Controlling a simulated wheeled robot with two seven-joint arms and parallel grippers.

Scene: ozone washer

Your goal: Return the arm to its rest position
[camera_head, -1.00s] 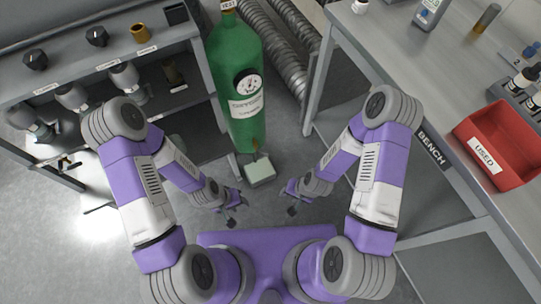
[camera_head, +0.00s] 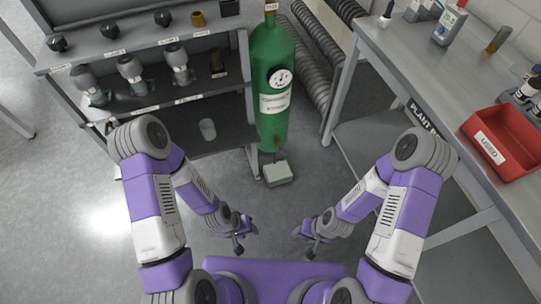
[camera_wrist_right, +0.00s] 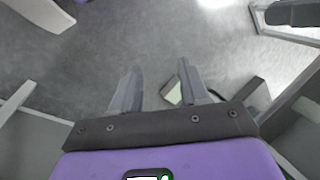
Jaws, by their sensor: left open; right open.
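My left gripper (camera_head: 238,244) is low in front of my base in the head view, empty and open, above the grey floor. My right gripper (camera_head: 303,246) is to its right at a similar height, also empty and open. Neither gripper touches anything.
A shelf unit (camera_head: 130,47) with knobs and bottles stands at the left. A green cylinder (camera_head: 272,75) and a small pale-topped box (camera_head: 278,172) are ahead. A bench (camera_head: 430,70) with a red bin (camera_head: 505,145) is at the right.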

